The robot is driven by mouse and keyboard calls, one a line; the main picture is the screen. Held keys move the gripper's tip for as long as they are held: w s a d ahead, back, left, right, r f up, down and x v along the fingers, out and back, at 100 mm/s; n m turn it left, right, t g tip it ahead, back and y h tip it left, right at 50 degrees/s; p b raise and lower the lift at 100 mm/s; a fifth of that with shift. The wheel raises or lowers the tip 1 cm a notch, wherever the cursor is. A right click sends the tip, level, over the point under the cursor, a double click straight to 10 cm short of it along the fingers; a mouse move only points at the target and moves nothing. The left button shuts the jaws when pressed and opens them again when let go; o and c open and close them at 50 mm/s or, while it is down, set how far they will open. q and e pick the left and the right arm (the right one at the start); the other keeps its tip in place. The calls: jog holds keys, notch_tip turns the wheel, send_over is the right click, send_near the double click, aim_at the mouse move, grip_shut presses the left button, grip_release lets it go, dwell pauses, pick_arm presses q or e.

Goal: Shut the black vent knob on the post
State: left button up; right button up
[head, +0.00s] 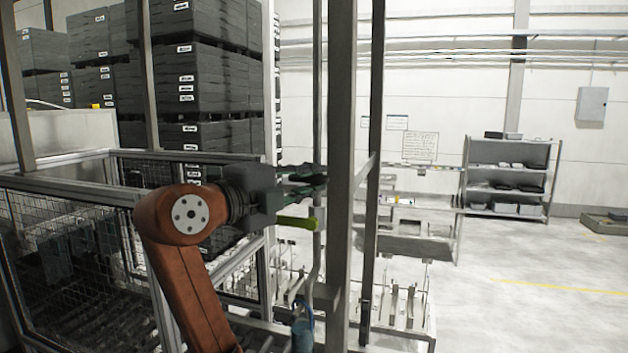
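A small dark shape lies at the fingertips. I cannot tell whether it is the black vent knob or part of the fingers, nor whether the fingers are closed on anything. The knob is not clearly seen apart from the gripper. A yellow-green lever (297,223) sits just below the fingers, beside the post.
A mesh-sided metal frame (130,153) stands at left, with stacked dark crates (205,75) behind it. A thin dark upright (375,120) stands right of the post. Beyond are a workbench (415,247) and a grey shelf rack (508,170).

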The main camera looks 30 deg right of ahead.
jog(key=shift+o, duration=1)
jog(key=shift+w+a, duration=0.1)
jog(key=shift+w, duration=0.1)
jog(key=shift+s, duration=0.3)
jog(key=v, duration=1.2)
jog(key=shift+w, duration=0.15)
